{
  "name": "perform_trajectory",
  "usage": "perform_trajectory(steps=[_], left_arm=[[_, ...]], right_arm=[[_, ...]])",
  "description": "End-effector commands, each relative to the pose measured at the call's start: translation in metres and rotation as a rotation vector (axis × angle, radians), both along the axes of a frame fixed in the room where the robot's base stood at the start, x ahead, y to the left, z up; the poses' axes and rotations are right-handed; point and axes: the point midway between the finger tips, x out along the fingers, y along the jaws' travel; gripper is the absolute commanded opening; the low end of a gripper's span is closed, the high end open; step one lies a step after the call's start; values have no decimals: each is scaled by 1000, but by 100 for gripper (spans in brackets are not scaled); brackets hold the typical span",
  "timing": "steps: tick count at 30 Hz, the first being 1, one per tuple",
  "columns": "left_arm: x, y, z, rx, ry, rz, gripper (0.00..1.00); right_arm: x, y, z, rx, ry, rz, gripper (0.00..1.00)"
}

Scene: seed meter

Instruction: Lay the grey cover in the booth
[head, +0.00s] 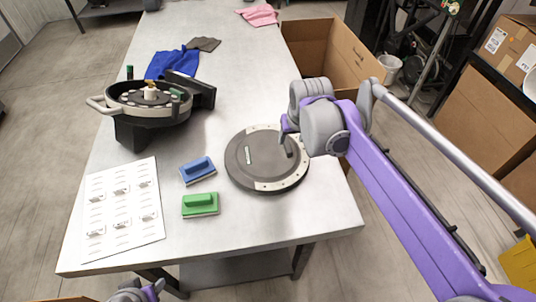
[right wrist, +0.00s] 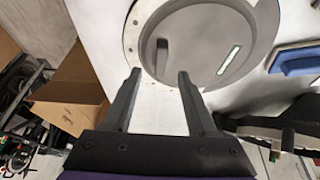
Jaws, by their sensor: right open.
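The grey cover (head: 262,170) is a round dark disc with a partly pale, dotted rim, a raised bar handle and a small pale label strip. It lies flat on the table, handle up. My right gripper (head: 288,130) is open and empty over its far right part. In the right wrist view, the fingers of the right gripper (right wrist: 157,76) point at the cover (right wrist: 205,62), with the bar handle (right wrist: 162,55) just beyond and between the tips; I see no grip on it. My left gripper (head: 145,291) shows only partly at the bottom edge. I cannot make out a booth.
The round seed meter housing (head: 150,112) stands at the table's left. A blue block (head: 198,174), a green block (head: 200,208) and a white sheet (head: 122,212) lie left of the cover. Cloths lie further back. An open cardboard box (head: 350,60) stands beyond the table's right edge.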

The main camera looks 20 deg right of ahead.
Motion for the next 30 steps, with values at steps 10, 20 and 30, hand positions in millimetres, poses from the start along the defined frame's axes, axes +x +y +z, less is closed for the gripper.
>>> perform_trajectory(steps=[10, 20, 30], left_arm=[[-1, 0, -3, 0, 1, 0, 52], [-1, 0, -4, 0, 2, 0, 52], [-1, 0, -4, 0, 1, 0, 52]], right_arm=[[19, -4, -36, 0, 0, 1, 57], [25, -5, -51, 0, -1, 0, 57], [24, -5, -51, 0, 0, 1, 9]])
